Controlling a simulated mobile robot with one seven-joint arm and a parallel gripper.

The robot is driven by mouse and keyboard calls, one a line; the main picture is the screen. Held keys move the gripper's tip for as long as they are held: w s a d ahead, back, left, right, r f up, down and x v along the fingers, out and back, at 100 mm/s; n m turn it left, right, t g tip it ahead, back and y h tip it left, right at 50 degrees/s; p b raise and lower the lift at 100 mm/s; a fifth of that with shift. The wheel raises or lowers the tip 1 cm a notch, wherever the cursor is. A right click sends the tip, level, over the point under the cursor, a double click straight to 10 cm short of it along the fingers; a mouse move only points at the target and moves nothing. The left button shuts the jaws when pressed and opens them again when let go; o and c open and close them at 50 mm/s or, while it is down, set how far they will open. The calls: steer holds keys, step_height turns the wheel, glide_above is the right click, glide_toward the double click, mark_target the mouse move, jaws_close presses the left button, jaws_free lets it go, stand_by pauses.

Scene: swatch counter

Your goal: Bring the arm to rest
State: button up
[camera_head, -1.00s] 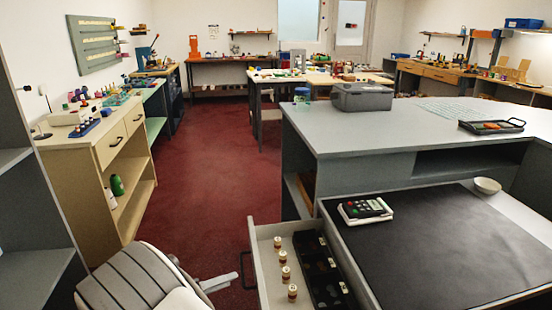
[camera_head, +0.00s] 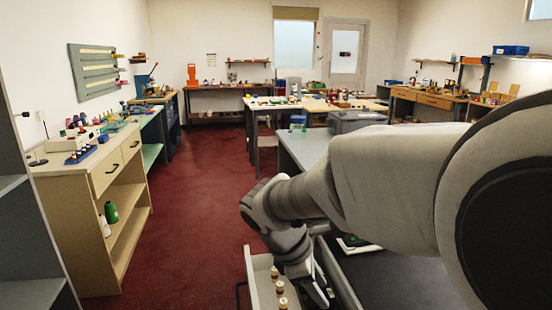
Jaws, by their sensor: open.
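My arm reaches in from the right edge and fills much of the right side in the head view. It bends at a pale grey wrist in the middle. My gripper (camera_head: 318,288) hangs down at the lower middle, over the right side of the open drawer (camera_head: 257,277). Its jaws are apart, seen partly from behind, with nothing visible between them. Several small brown-and-white spools (camera_head: 279,287) stand in the drawer, left of the gripper. The drawer's dark compartments are mostly hidden by the gripper.
The grey counter (camera_head: 303,148) and its dark mat (camera_head: 388,280) are largely covered by my arm. A keypad device (camera_head: 357,243) shows partly below the arm. A grey case (camera_head: 357,121) stands behind. A wooden cabinet (camera_head: 80,190) is at left. The red floor (camera_head: 200,220) between is clear.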

steer(key=s+d+r+m+t+y, duration=0.2)
steer(key=s+d+r+m+y, duration=0.1)
steer(key=s+m, duration=0.5)
steer(key=s+d+r+m+t+y, duration=0.2)
steer(key=s+d+r+m, duration=0.15)
steer(key=s+m, duration=0.45)
step_height(320, 180, up, 14)
steer(key=w+m+p, duration=0.1)
steer(key=p, duration=1.3)
steer(key=shift+w+a+r+p, duration=0.2)
steer(key=shift+a+p, duration=0.1)
